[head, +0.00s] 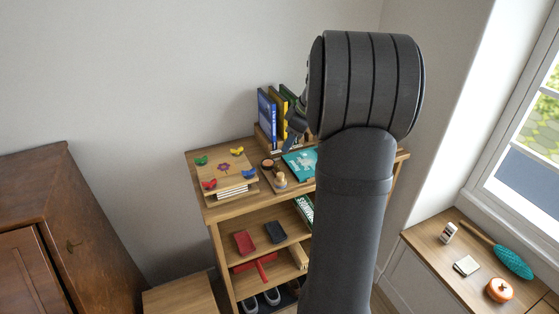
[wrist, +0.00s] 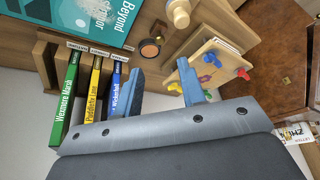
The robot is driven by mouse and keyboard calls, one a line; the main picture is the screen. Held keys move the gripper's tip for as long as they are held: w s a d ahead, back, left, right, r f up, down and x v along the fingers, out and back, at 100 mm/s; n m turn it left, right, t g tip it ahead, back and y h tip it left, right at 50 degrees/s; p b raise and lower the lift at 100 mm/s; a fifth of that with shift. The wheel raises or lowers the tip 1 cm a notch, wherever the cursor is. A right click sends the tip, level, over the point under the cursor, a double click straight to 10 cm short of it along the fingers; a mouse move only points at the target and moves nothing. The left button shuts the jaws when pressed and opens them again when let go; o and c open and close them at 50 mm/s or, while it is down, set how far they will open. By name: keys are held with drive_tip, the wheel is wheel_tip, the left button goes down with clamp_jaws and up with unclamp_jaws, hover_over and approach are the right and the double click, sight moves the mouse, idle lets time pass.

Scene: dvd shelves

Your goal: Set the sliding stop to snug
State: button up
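Three upright cases stand in a wooden rack on the shelf top: green (wrist: 64,102), yellow (wrist: 93,98) and blue (wrist: 116,93). The rack's wooden end (wrist: 44,62) shows beside the green case in the wrist view. My gripper (wrist: 159,85) is open, with nothing seen between its fingers. Its left finger is close beside the blue case and partly covers it; I cannot tell whether they touch. In the head view my gripper (head: 294,124) is in front of the rack (head: 264,140), largely behind my arm. I cannot make out the sliding stop for certain.
A teal case (head: 300,163) lies flat before the rack. A round dark-topped pot (wrist: 150,48), a small wooden knobbed object (head: 280,181) and a board with coloured butterflies (head: 222,177) are nearby. The wall stands close behind the rack.

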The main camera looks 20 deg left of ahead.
sight(277, 165)
drive_tip(key=x, duration=0.9)
drive_tip(key=shift+a+f, duration=0.1)
drive_tip(key=shift+f, duration=0.05)
clamp_jaws()
